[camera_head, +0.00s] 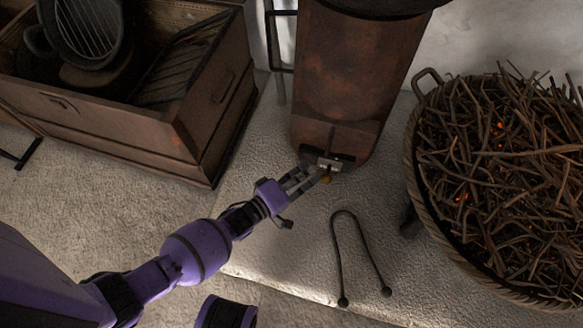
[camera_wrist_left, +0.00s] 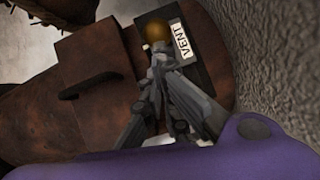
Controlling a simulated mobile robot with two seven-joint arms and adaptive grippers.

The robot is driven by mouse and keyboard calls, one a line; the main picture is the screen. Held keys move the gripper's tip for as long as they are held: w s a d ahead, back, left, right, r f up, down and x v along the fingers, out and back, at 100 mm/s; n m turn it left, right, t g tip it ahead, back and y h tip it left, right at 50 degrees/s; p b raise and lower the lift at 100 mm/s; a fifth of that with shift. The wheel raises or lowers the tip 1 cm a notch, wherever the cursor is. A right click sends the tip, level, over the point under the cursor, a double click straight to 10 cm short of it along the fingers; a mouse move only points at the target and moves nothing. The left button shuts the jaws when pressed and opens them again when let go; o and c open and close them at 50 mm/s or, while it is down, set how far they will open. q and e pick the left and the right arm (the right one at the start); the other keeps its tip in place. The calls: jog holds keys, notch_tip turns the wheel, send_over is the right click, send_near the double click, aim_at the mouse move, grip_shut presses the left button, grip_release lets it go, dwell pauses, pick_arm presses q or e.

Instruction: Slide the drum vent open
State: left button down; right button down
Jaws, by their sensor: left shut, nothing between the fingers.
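The rusty brown drum (camera_head: 350,75) stands upright at the top middle of the head view. Near its foot is a dark vent plate (camera_head: 343,161) with a pale label, which reads VENT in the left wrist view (camera_wrist_left: 181,40). The fingers hide part of the plate. My right gripper is not in view.
A wicker basket of twigs (camera_head: 411,165) with small glowing spots stands at the right. Black tongs (camera_head: 337,250) lie on the pale floor in front of the drum. A wooden chest (camera_head: 190,140) holding dark items stands at the left. Floor between chest and tongs is mostly clear.

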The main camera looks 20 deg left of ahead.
pick_arm(q)
jog(key=v, duration=1.1)
jog(key=shift+s, duration=0.45)
jog(key=shift+d, duration=0.15)
